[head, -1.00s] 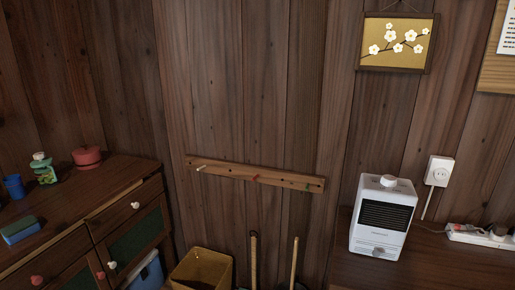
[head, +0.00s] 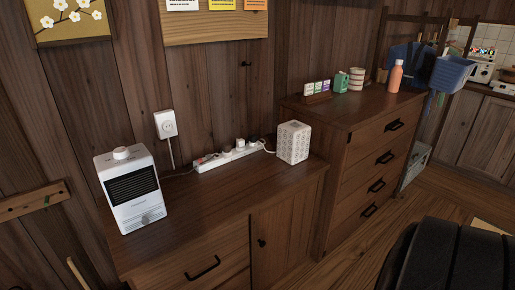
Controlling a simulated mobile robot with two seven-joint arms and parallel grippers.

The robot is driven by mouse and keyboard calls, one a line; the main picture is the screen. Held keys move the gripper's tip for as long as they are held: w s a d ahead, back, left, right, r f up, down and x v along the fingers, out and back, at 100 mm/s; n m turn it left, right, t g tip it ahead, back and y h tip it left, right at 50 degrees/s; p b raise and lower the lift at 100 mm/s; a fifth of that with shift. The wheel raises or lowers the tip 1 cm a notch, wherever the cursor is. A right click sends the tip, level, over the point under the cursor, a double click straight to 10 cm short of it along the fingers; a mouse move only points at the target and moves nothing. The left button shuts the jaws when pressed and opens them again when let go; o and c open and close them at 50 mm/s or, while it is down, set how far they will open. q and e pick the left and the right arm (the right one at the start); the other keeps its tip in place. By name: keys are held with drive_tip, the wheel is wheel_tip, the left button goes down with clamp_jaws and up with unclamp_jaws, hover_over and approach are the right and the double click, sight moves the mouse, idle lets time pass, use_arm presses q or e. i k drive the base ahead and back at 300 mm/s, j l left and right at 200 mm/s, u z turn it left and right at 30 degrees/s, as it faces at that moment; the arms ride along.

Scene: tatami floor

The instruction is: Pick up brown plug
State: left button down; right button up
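A white power strip (head: 228,157) lies along the back of the low wooden cabinet, against the wall. Several small plugs stand in it. One near its right end is dark (head: 252,140); the others look whitish. They are too small to tell which one is brown. A white cable runs from the strip's left end toward a wall outlet (head: 166,124). Neither of my grippers is in view.
A white heater (head: 132,190) stands left of the strip, and a white patterned box (head: 293,142) stands at its right end. The cabinet top (head: 215,205) in front is clear. A taller drawer chest (head: 370,150) stands right. A black rounded form (head: 450,255) fills the lower right.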

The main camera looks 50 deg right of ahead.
sight(226, 147)
drive_tip(key=l+z, duration=0.1)
drive_tip(key=z, duration=1.2)
drive_tip(key=i+l+u, duration=0.25)
drive_tip(key=i+l, duration=0.15)
drive_tip(key=l, duration=0.2)
drive_tip(key=i+l+u, duration=0.15)
drive_tip(key=l, duration=0.2)
drive_tip(key=i, duration=0.05)
